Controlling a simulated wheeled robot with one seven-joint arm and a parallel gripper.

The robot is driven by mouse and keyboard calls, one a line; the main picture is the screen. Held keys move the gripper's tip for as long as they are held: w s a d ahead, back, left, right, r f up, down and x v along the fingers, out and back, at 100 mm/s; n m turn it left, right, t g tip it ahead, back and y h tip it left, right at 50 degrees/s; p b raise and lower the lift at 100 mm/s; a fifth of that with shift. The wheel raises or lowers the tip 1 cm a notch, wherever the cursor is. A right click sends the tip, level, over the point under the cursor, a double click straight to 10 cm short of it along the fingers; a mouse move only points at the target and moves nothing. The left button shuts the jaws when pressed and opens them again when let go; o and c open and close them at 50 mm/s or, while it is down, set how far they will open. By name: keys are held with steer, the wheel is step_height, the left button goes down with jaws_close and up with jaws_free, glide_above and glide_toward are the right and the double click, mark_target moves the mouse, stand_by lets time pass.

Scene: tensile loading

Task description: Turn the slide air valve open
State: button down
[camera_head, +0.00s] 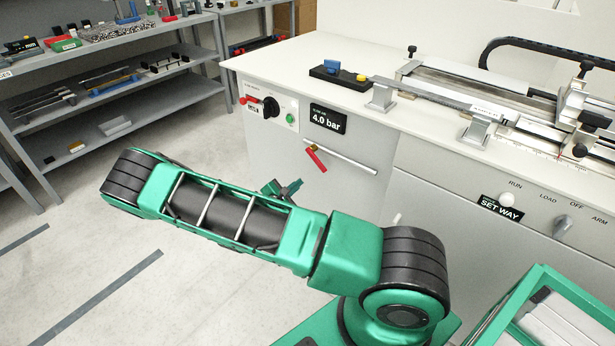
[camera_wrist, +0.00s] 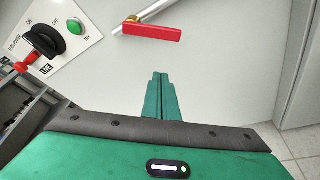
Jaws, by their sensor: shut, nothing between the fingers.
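The slide air valve shows as a red lever (camera_head: 316,159) on the bench front, at the left end of a silver pipe and below a "4.0 bar" display. In the head view the lever slants down to the right, at an angle to the pipe. In the wrist view the red lever (camera_wrist: 153,33) lies nearly level, with a small brass part at its left end. My gripper (camera_wrist: 162,76) is shut and empty, its green fingertips below the lever in that picture and apart from it. In the head view my gripper (camera_head: 284,188) is partly hidden behind my arm.
Left of the valve is a panel (camera_head: 270,107) with a black rotary knob, a red lever part and a green button. The silver pipe (camera_head: 345,158) runs right of the valve. A "SET WAY" panel (camera_head: 501,209) with knobs is further right. A green-rimmed crate (camera_head: 543,270) stands lower right.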

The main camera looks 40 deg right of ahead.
steer(key=x, duration=1)
steer(key=s+r, duration=0.2)
steer(key=r, duration=0.1)
steer(key=shift+s+d+r, duration=0.15)
steer(key=shift+s+d, duration=0.05)
steer(key=shift+s, duration=0.05)
steer(key=shift+d, duration=0.1)
